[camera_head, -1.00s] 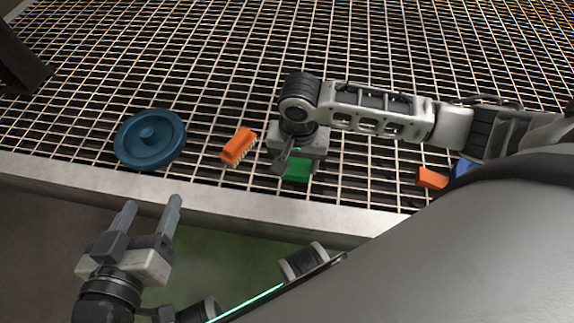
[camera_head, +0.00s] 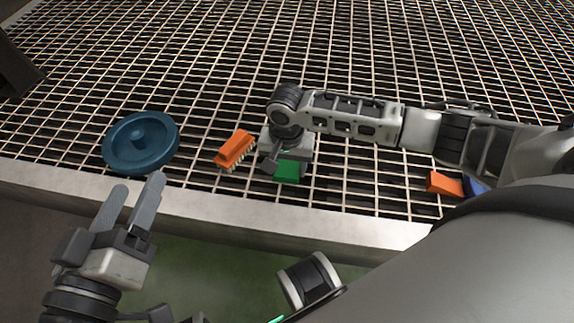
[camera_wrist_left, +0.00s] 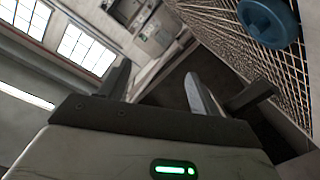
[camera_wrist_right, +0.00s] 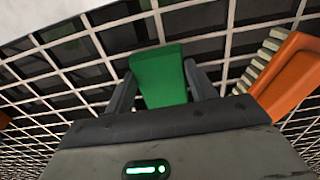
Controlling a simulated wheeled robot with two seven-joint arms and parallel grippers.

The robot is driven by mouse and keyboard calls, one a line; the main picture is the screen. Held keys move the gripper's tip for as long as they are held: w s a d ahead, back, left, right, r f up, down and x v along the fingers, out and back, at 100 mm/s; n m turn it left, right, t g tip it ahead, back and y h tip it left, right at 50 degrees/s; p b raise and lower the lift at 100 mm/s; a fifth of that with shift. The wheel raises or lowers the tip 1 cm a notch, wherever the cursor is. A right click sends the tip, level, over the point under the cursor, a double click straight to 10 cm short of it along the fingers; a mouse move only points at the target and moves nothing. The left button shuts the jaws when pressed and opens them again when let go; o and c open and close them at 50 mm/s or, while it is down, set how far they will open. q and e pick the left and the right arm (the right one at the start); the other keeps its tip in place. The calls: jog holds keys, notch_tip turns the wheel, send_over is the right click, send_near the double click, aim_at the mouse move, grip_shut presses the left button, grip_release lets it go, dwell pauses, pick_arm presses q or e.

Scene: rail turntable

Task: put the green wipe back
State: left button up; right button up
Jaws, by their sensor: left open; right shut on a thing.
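The green wipe (camera_head: 287,171) is at the right gripper, over the metal grating, partly hidden under the gripper in the head view. In the right wrist view the green wipe (camera_wrist_right: 160,78) sits between the two fingers. My right gripper (camera_head: 277,163) is shut on it, pointing down near the grating's front edge. I cannot tell whether the wipe touches the grating. My left gripper (camera_head: 141,196) is open and empty, in front of the grating's edge, with both fingers apart in the left wrist view (camera_wrist_left: 160,85).
An orange brush (camera_head: 234,148) lies on the grating just left of the right gripper. A blue round wheel-like disc (camera_head: 140,143) lies further left. An orange item (camera_head: 444,184) and a blue item (camera_head: 474,187) lie at the right. The grating behind is clear.

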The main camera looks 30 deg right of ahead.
aim_at(286, 170)
jog(key=o, duration=0.9)
jog(key=shift+f, duration=0.1)
notch_tip(286, 170, up, 3)
jog(key=shift+r+p, duration=0.1)
jog(key=shift+p, duration=0.8)
pick_arm(q)
jog(key=shift+s+a+f+m+g+y+p, duration=0.15)
jog(key=shift+a+f+m+g+y+p, duration=0.75)
jog(key=shift+p, duration=1.1)
pick_arm(e)
jog(key=shift+r, duration=4.55)
pick_arm(q)
jog(key=shift+d, duration=0.15)
